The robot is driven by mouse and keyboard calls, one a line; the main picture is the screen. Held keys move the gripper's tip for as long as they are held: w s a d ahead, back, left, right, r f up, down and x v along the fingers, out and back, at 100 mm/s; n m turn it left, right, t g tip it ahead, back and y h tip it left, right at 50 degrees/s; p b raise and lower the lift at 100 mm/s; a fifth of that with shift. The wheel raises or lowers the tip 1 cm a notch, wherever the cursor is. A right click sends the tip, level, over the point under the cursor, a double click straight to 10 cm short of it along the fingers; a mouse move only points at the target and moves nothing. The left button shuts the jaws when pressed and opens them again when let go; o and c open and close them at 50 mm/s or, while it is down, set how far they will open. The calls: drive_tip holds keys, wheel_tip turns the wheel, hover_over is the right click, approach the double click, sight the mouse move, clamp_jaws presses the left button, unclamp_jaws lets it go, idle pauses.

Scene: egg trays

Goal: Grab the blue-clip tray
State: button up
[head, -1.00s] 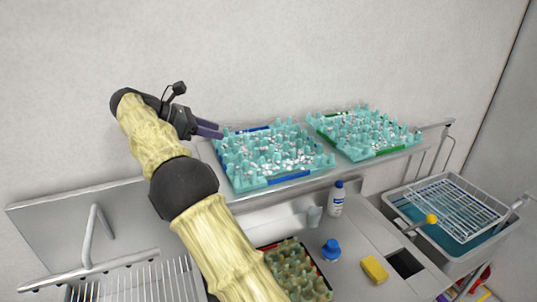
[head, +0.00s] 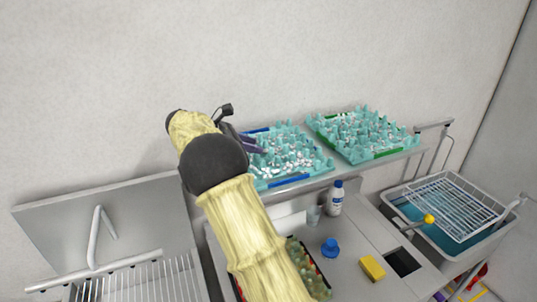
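The blue-clip tray (head: 288,181) is a teal egg tray with blue clips on its front and back edges. It rests on the metal shelf against the wall, and its left part is hidden behind my arm. My gripper (head: 256,146) has dark purple fingers at the tray's left back part. I cannot tell whether the fingers touch the tray or how far apart they are, as my arm hides much of them.
A similar tray with green clips (head: 388,153) sits to the right on the same shelf (head: 322,178). Below are a white bottle (head: 335,198), a blue-capped item (head: 330,247), a yellow sponge (head: 373,268) and a darker tray (head: 305,265). A basin with a wire rack (head: 455,207) stands at right.

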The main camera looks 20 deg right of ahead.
sight(270, 149)
drive_tip(key=shift+d+f+p, duration=0.1)
drive_tip(key=shift+d+p, duration=0.4)
drive_tip(key=shift+p, duration=0.25)
drive_tip(key=p+x, duration=0.2)
drive_tip(key=x, duration=0.1)
drive_tip(key=shift+d+f, duration=0.2)
drive_tip(key=shift+d, duration=0.15)
drive_tip(key=shift+d+f, duration=0.1)
drive_tip(key=shift+f, duration=0.1)
drive_tip(key=shift+c, duration=0.2)
clamp_jaws()
